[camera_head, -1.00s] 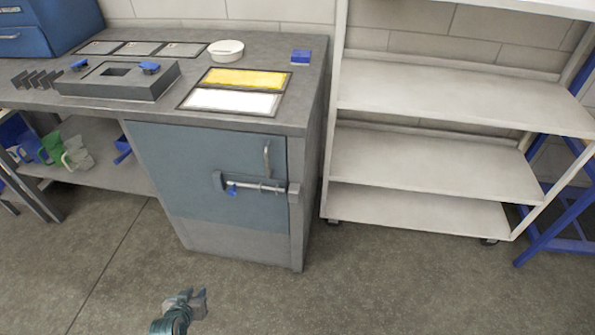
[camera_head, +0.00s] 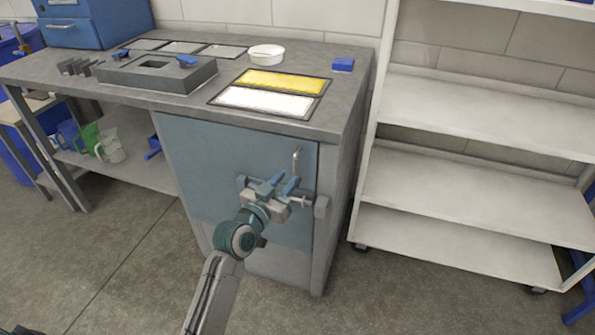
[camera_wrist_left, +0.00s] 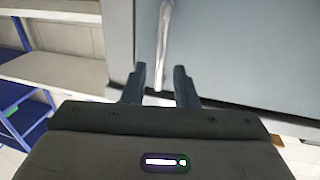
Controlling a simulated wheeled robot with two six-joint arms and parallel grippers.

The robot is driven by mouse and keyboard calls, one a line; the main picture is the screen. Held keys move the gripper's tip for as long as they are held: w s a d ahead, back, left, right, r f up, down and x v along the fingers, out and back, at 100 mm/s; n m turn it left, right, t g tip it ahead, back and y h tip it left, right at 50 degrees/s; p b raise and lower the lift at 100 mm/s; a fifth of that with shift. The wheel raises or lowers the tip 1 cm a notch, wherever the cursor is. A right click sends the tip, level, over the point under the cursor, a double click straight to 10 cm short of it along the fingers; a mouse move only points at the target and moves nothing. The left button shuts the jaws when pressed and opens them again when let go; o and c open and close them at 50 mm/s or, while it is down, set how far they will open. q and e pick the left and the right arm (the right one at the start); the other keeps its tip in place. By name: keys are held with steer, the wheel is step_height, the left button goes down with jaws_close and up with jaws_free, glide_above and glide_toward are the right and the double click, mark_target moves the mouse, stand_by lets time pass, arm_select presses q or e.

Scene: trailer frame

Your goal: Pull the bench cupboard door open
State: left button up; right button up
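The blue-grey bench cupboard door (camera_head: 205,165) is shut flush in the grey bench. Its upright metal handle (camera_head: 297,160) is near the upper right edge. A sliding bolt (camera_head: 305,202) lies across the door below the handle, with a keeper block (camera_head: 321,207) on the frame. My left gripper (camera_head: 279,185) covers much of the bolt, so I cannot tell whether it is drawn. My right gripper is out of view.
A white shelf rack (camera_head: 445,185) stands right of the bench. The benchtop (camera_head: 330,100) holds a yellow-and-white panel, a white round dish (camera_head: 266,54) and a small blue block (camera_head: 343,64). Jugs stand on the open shelf at left. The floor before the door is clear.

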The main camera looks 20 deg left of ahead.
mark_target(294, 172)
arm_select(q)
steer(key=x, duration=0.5)
steer(key=shift+w, duration=0.1)
jaws_close()
